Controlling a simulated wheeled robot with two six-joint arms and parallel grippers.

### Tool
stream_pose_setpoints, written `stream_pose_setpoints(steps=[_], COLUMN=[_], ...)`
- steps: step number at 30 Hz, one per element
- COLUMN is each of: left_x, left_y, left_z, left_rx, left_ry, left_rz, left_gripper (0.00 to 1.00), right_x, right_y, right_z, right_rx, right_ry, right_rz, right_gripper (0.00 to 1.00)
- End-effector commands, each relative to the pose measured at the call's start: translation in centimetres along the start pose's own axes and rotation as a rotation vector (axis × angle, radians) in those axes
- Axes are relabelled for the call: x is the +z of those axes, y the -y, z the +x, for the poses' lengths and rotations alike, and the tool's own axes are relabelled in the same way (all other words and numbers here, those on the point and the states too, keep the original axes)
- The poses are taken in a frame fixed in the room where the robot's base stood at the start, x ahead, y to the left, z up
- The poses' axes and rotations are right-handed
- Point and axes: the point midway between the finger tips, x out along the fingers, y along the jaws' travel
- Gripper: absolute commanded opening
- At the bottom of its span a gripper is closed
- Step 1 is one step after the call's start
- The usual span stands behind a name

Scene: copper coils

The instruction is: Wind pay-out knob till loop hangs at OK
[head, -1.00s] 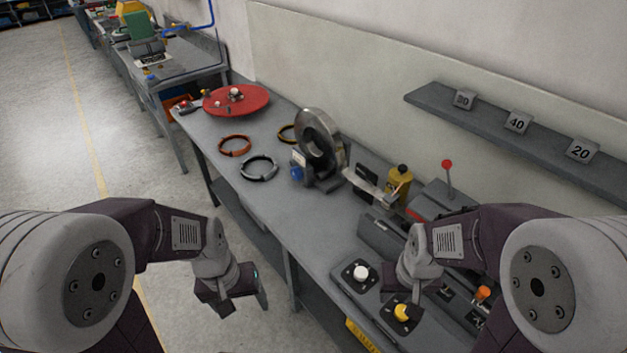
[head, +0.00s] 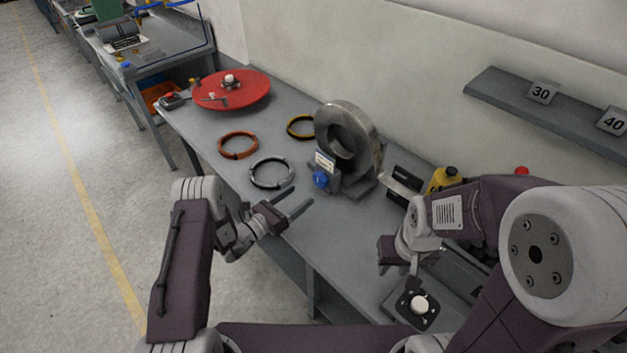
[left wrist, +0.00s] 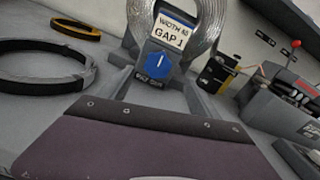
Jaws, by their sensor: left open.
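The blue pay-out knob (head: 320,179) is on the front of the coil stand, below a white label card (head: 325,161). The left wrist view shows the knob (left wrist: 158,65) with a white pointer line; the card (left wrist: 170,35) reads "GAP 1" on its lower line. A large grey metal coil (head: 368,130) stands upright above it. A strip (head: 402,181) runs right from the coil past a dark panel (head: 407,188); the loop's level and any OK mark cannot be read. My left gripper (head: 302,197) is open and empty, short of the knob. My right gripper (head: 398,262) hangs over the bench's right part, its jaws unclear.
A red turntable (head: 232,90) is at the far end. A white button (head: 418,304) is below my right gripper. Bare bench (head: 330,228) lies before the stand.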

Motion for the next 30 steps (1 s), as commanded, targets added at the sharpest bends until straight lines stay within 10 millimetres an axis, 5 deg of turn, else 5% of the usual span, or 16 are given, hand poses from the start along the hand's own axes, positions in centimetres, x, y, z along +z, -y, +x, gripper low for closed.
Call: stream_pose_setpoints(steps=[5, 18, 27, 30], left_x=[0.1, 0.2, 0.1, 0.1], left_y=[-0.1, -0.1, -0.1, -0.1], left_z=[0.7, 8.5, 9.1, 9.1], left_rx=[0.001, 0.0, 0.001, 0.001], left_ry=[0.0, 0.001, 0.0, 0.0], left_rz=[0.004, 0.004, 0.002, 0.002], left_gripper=[0.72, 0.72, 0.72, 0.5], right_x=[0.0, -0.1, -0.1, -0.1], right_y=[0.0, 0.0, 0.0, 0.0], right_z=[-0.2, -1.1, -1.1, -1.1], right_rx=[0.0, 0.0, 0.0, 0.0], right_ry=[0.0, 0.0, 0.0, 0.0], right_rz=[0.0, 0.0, 0.0, 0.0], right_gripper=[0.33, 0.33, 0.33, 0.33])
